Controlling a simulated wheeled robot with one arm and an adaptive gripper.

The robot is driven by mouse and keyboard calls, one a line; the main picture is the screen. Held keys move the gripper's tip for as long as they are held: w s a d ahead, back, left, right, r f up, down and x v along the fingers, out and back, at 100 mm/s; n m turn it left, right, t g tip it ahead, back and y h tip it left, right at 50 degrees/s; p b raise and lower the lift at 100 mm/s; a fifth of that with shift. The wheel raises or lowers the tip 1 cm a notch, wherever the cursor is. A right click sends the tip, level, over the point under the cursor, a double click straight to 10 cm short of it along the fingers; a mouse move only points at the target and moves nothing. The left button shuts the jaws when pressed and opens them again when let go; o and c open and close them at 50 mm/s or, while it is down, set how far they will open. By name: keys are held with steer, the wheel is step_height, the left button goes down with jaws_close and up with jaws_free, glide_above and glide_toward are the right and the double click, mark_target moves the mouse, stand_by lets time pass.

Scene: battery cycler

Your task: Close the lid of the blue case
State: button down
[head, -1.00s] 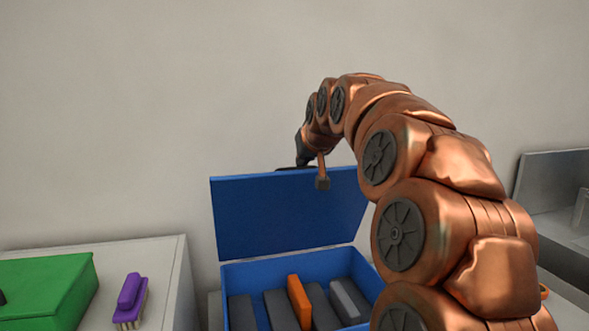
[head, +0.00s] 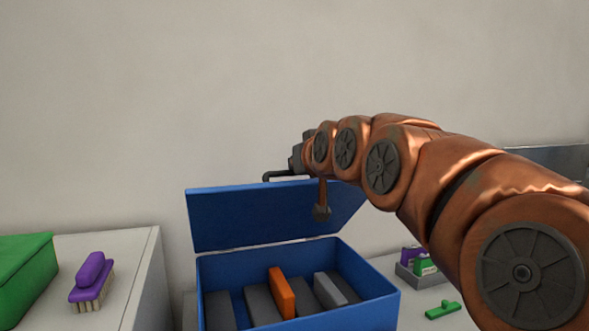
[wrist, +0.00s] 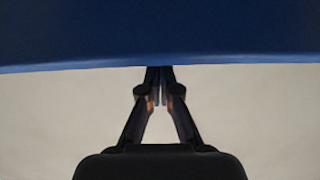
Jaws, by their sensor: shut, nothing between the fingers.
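The blue case (head: 372,307) stands open, with several dark grey blocks and one orange block (head: 281,292) inside. Its blue lid (head: 250,219) is raised at the back, its inner face toward me. My gripper (head: 278,176) is at the lid's top edge, partly behind the lid and arm in the head view. In the wrist view, the shut, empty fingers (wrist: 159,85) point at the lid's edge, and the lid (wrist: 160,30) fills the top of the picture. Whether the fingertips touch the lid cannot be told.
A purple brush (head: 91,281) and a green box (head: 22,275) sit on the left counter. At right, a grey bin (head: 420,272) holds purple and green items, and a green object (head: 442,309) lies on the surface. A plain wall is behind.

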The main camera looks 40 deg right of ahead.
steer(key=shift+s+a+f+b, duration=0.15)
steer(key=shift+s+f+b, duration=0.15)
steer(key=shift+f, duration=0.1)
steer(key=shift+r, duration=0.2)
